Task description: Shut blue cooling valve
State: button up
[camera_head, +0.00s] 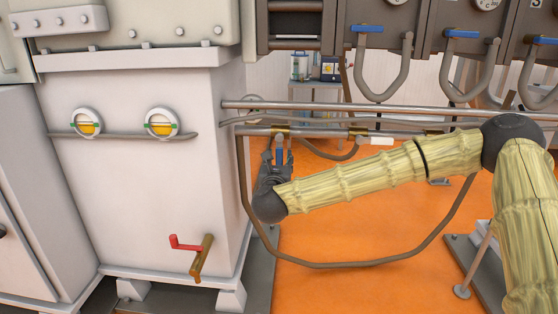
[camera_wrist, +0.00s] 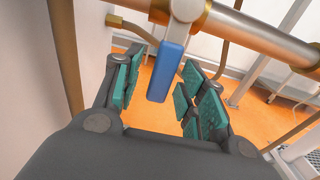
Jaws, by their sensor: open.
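The blue valve handle (camera_wrist: 166,72) hangs down from a fitting on a horizontal metal pipe (camera_wrist: 250,32) in the wrist view. My gripper (camera_wrist: 158,88) is open, with its green-padded fingers on either side of the handle. Gaps show between the handle and the pads on both sides. In the head view the blue handle (camera_head: 279,156) shows small between the fingers of my gripper (camera_head: 278,150), just below the pipe beside the white cabinet. The valve body is partly hidden there.
A white cabinet (camera_head: 140,210) with two round gauges and a red-handled valve (camera_head: 185,243) stands at the left. Other blue handles (camera_head: 462,34) sit on panels at the upper right. A brown hose (camera_head: 345,265) loops below the pipe over the orange floor (camera_head: 345,225).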

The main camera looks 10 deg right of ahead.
jog(key=v, duration=1.1)
jog(key=shift+s+a, duration=0.1)
